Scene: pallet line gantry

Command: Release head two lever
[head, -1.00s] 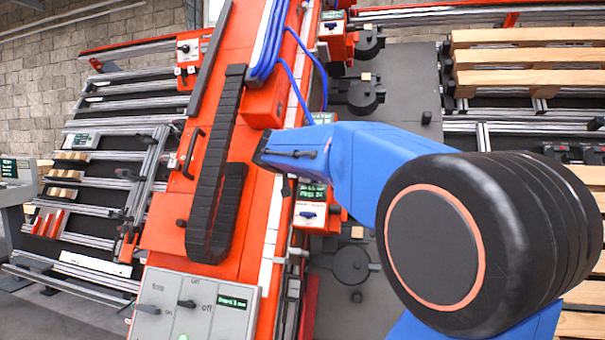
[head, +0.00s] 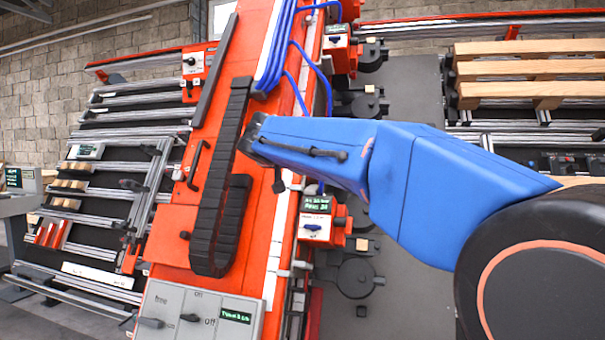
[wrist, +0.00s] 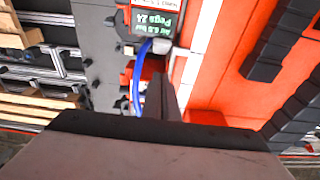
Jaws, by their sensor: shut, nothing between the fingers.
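Red head boxes with small displays and dark blue levers line the right side of the orange beam (head: 225,150). In the head view, the upper box's lever (head: 336,40) and the lower box's lever (head: 313,226) both show. My blue arm covers the beam between them, hiding any box there. No readable label marks head two. In the wrist view, my gripper (wrist: 160,78) is shut and empty, pointing toward a display (wrist: 153,22) that shows upside down and seems to read "Pegs 24". Any lever by that display is not clear. Contact cannot be told.
Blue hoses (head: 272,45) and a black cable chain (head: 222,180) run along the beam. A grey control panel (head: 200,310) is at the front. Wooden pallet boards (head: 530,70) lie at the right, and roller rails (head: 110,150) at the left.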

